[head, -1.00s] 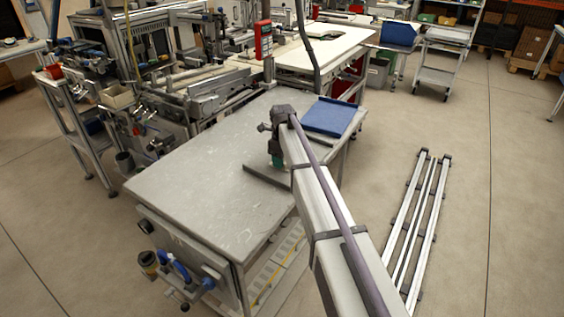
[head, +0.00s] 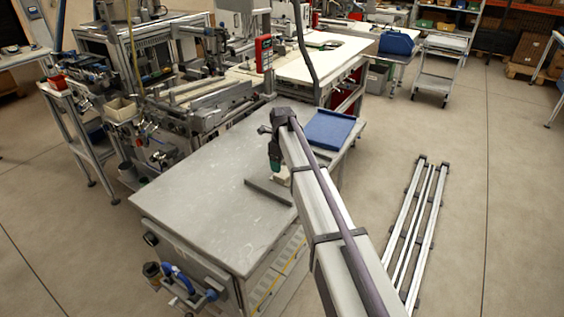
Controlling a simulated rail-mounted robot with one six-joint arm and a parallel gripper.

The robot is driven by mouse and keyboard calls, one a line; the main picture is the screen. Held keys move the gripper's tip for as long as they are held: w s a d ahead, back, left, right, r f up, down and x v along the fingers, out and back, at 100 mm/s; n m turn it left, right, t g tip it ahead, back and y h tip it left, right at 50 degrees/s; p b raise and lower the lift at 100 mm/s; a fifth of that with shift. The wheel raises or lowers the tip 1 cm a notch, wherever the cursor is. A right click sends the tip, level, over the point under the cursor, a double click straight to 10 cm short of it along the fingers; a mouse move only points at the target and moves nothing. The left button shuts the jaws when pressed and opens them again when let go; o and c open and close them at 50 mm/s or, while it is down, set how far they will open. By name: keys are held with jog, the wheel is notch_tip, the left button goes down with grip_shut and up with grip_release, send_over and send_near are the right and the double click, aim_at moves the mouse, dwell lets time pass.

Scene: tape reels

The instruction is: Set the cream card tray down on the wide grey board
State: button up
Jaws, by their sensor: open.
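A small cream piece (head: 281,175), which looks like the cream card tray, shows just below my gripper and is partly hidden by my arm. It appears to rest on or right at a dark grey board (head: 262,190), whose long edge shows on the worktable; the exact contact is too small to tell. Much of the board is hidden behind my arm. My gripper (head: 276,168), with a green part near its tip, is open and sits just above the cream piece. Its fingertips are hard to make out.
The grey worktable (head: 205,195) is bare to the left of the board. A blue tray (head: 328,128) lies at its back right corner. Machines (head: 190,100) stand behind the table. Metal rails (head: 415,225) lie on the floor to the right.

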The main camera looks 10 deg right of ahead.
notch_tip(320, 180, up, 7)
jog(key=p, duration=0.4)
jog(key=shift+f, duration=0.2)
jog(key=s+n, duration=2.6)
jog(key=s, duration=0.8)
jog(key=shift+n, duration=0.4)
jog(key=shift+c, duration=0.2)
